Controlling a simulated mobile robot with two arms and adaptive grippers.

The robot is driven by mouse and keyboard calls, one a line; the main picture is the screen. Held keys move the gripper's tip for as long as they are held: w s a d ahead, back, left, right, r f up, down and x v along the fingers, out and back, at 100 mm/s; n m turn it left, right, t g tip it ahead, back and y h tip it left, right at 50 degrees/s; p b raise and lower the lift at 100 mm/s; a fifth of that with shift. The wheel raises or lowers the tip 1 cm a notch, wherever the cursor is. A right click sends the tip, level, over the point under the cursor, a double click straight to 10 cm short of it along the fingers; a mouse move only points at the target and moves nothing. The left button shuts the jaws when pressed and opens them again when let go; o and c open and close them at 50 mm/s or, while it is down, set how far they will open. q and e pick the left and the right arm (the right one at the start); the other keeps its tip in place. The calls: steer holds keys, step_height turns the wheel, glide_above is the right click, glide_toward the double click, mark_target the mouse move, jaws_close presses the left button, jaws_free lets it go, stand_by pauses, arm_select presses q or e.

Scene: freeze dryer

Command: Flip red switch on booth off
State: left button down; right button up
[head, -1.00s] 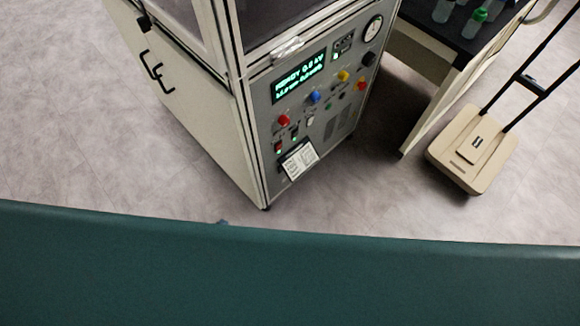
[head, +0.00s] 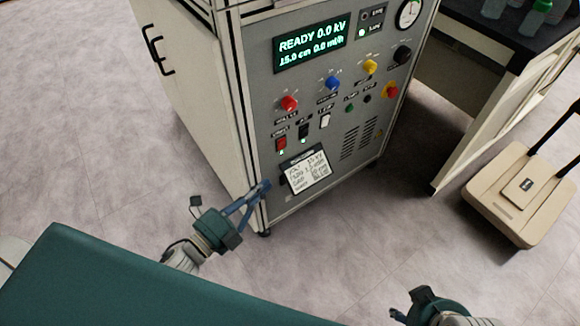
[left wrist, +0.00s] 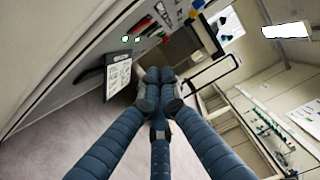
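The red switch (head: 281,143) is a small rocker at the lower left of the booth's grey control panel (head: 330,110). A small green light glows just below it. A black switch (head: 303,131) and a white switch (head: 325,120) stand to its right. My left gripper (head: 263,188) is below and left of the red switch, near the panel's lower left edge and apart from the switch. In the left wrist view its blue fingers (left wrist: 160,76) come together at the tips with nothing seen between them.
Red, blue and yellow knobs lie above. A beige cart (head: 520,195) stands right, beside a dark-topped bench (head: 480,35). Floor is open at left.

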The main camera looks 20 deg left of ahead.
mark_target(282, 144)
arm_select(q)
steer(key=shift+d+r+m, duration=0.15)
steer(key=shift+d+m, duration=0.15)
steer(key=w, duration=0.3)
steer(key=w+b, duration=0.1)
steer(key=w, duration=0.3)
steer(key=w+d, duration=0.1)
steer(key=w, duration=0.3)
steer(key=shift+w+r, duration=0.25)
steer(key=shift+r, duration=0.1)
